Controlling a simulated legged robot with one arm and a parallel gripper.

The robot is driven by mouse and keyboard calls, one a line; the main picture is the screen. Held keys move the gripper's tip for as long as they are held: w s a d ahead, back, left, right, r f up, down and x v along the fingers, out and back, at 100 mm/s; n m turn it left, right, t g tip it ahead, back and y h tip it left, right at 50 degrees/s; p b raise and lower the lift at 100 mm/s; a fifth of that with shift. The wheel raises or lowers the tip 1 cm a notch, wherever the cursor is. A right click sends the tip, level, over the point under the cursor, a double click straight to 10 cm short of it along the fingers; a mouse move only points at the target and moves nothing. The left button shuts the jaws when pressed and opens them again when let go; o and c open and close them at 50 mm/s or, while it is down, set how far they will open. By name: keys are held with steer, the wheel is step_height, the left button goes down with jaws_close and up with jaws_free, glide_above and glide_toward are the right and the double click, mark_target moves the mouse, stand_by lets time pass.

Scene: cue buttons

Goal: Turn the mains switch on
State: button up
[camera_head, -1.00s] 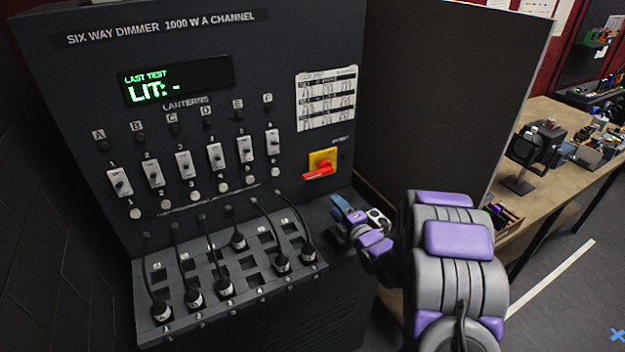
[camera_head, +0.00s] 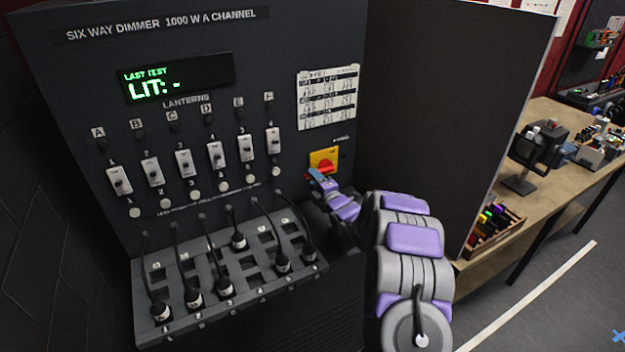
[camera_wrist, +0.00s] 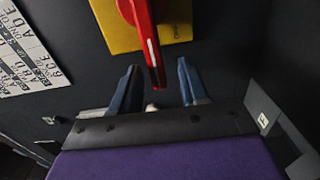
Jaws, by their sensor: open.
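The mains switch is a red rotary handle (camera_wrist: 146,45) on a yellow plate (camera_wrist: 177,22). In the head view its yellow plate (camera_head: 324,155) sits at the right of the dimmer panel, with the red handle (camera_head: 325,167) partly hidden behind my gripper. My gripper (camera_head: 314,174) is just below the switch. In the wrist view my gripper (camera_wrist: 158,82) is open, with one blue finger on each side of the handle's lower end. I cannot tell whether either finger touches it.
The dimmer panel (camera_head: 75,80) has a lit display (camera_head: 178,80) reading "LIT: -". Several sliders and plugged cables are left of my arm. A printed card (camera_head: 327,97) is above the switch. A bench (camera_head: 560,185) stands at the right.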

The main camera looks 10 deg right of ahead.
steer(key=shift+w+a+r, duration=0.1)
steer(key=shift+w+a, duration=0.15)
steer(key=shift+w, duration=0.4)
jaws_close()
stand_by(0.4)
